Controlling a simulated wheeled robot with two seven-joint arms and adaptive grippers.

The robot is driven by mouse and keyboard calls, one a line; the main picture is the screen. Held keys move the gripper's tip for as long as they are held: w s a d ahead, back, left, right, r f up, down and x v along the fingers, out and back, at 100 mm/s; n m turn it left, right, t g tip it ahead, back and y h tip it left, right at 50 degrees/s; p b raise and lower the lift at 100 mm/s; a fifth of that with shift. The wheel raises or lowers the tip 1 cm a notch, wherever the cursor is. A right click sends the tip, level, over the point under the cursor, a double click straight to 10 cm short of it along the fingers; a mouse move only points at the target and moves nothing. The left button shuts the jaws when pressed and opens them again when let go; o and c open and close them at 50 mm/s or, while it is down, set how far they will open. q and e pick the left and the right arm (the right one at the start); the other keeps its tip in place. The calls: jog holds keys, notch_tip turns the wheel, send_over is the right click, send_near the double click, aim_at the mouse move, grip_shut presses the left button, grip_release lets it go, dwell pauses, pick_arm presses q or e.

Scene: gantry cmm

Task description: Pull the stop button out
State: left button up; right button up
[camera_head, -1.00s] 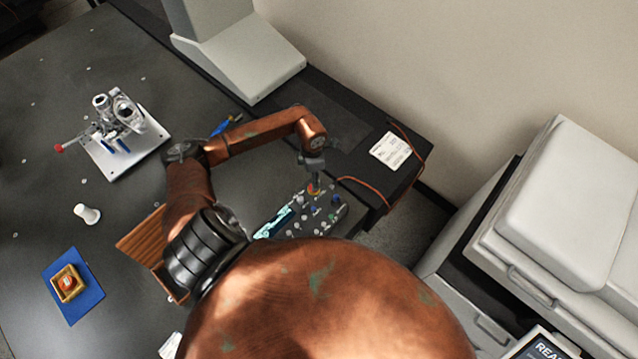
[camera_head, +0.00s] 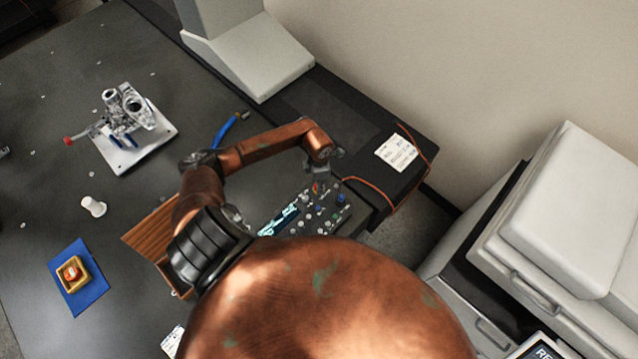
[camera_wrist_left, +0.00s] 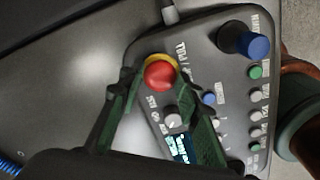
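The red mushroom-shaped stop button (camera_wrist_left: 160,75) sits in a yellow ring near one end of the dark control panel (camera_wrist_left: 140,48). In the head view the button (camera_head: 316,188) is small and partly covered by my left gripper (camera_head: 323,172). In the wrist view my left gripper (camera_wrist_left: 157,78) has its green fingers apart, one on each side of the button. A narrow gap seems to show between each fingertip and the red cap; contact is hard to judge. Nothing else is between the fingers. My right gripper is in neither view.
A blue knob (camera_wrist_left: 244,42) and several small buttons crowd the panel beside the red button. An orange cable (camera_head: 372,194) curves past the panel's far end.

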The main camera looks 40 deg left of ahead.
pick_arm(q)
grip_shut()
jog(key=shift+w+r, duration=0.1)
jog(key=shift+r, duration=0.4)
jog(key=shift+o, duration=0.4)
grip_release()
jog(key=o, duration=0.3)
jog(key=shift+r, duration=0.1)
jog(key=shift+o, duration=0.6)
